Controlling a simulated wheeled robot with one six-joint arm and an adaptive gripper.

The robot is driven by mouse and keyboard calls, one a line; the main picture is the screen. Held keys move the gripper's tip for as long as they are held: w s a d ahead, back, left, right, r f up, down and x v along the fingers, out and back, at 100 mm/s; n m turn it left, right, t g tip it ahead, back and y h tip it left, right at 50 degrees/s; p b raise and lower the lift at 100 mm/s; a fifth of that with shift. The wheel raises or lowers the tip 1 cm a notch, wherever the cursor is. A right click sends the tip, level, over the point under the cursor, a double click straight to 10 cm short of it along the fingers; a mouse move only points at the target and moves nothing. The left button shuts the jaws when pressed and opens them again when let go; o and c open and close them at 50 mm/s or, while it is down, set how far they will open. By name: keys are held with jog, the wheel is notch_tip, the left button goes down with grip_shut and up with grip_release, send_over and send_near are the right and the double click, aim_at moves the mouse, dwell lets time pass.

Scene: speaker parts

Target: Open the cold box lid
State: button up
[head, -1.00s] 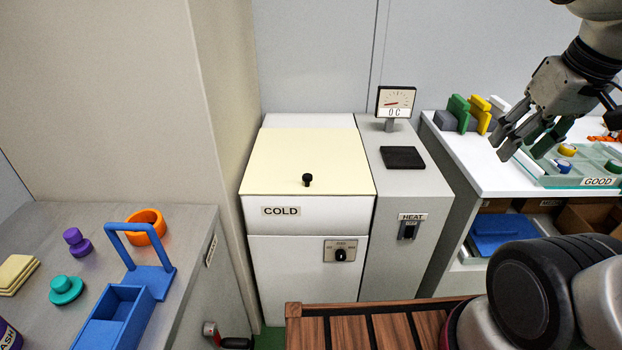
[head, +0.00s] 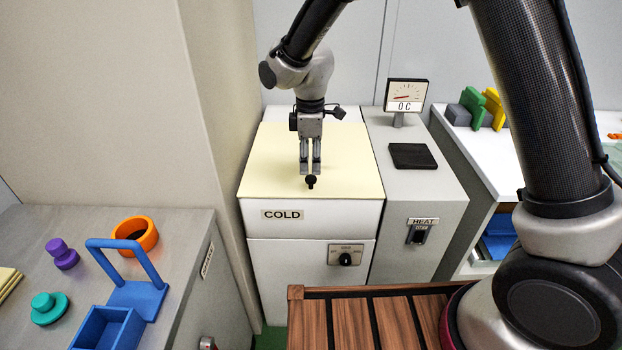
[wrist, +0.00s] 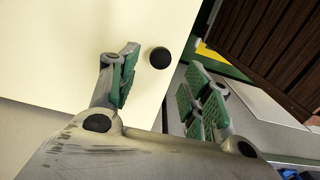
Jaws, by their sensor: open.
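The cold box (head: 305,218) is a white cabinet labelled COLD with a flat cream lid (head: 350,165) that is shut. A small black knob (head: 311,182) stands near the lid's front edge. My gripper (head: 310,172) is over the lid, pointing down, its fingertips just above or behind the knob in the head view. In the wrist view the knob (wrist: 160,57) shows beyond the open green-padded fingers (wrist: 160,85), apart from them. Nothing is held.
A heat unit (head: 450,200) with a black pad and a dial gauge (head: 407,95) stands right of the box. A slatted wooden surface (head: 350,322) lies in front. A grey bench (head: 190,225) with several coloured parts is at left.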

aim_at(311, 177)
notch_tip(311, 177, down, 7)
jog(key=shift+r, duration=0.15)
jog(key=shift+c, duration=0.2)
grip_shut()
